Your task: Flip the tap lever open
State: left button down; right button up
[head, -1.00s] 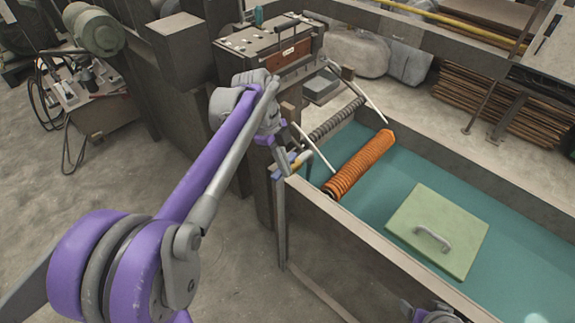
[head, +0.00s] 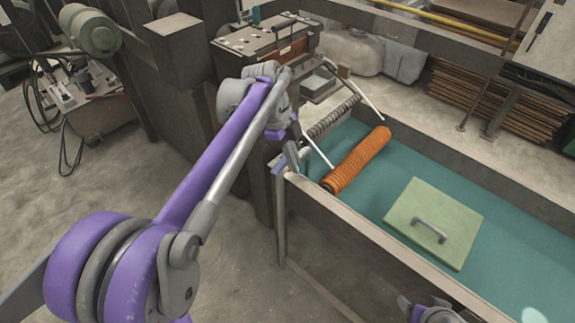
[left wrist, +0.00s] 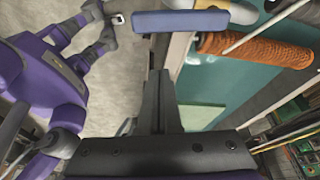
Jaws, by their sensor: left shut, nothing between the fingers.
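The tap lever is a blue bar (left wrist: 180,22) across the top of the left wrist view, with a brass-coloured part (left wrist: 218,10) behind it. In the head view a small piece of its blue (head: 278,168) shows at the tank's near left corner; my gripper hides most of the tap. My left gripper (head: 292,158) is at that corner. In the left wrist view its fingers (left wrist: 163,75) are shut and empty, pointing at the bar, with a gap seen between. Part of my right arm (head: 432,312) shows at the bottom edge; its jaws are unclear.
The teal-lined tank (head: 380,215) has a raised rim beside the tap. An orange ribbed roller (head: 357,160) and a grey coil (head: 333,117) lie near its left end. A green lidded board (head: 410,205) is inside. Clear floor (head: 225,270) lies left of the tank.

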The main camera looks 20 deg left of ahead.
pick_arm(q)
jog(key=v, duration=0.7)
jog(key=shift+w+a+r, duration=0.15)
jog(key=shift+w+r, duration=0.05)
jog(key=shift+w, duration=0.2)
jog(key=s+d+f+n+t+y, duration=0.3)
jog(key=s+f+n+t, duration=0.3)
jog(key=s+f+n, duration=1.1)
jog(key=shift+s+n+y, duration=0.4)
jog(key=shift+s+n, duration=0.6)
jog(key=shift+s, duration=0.05)
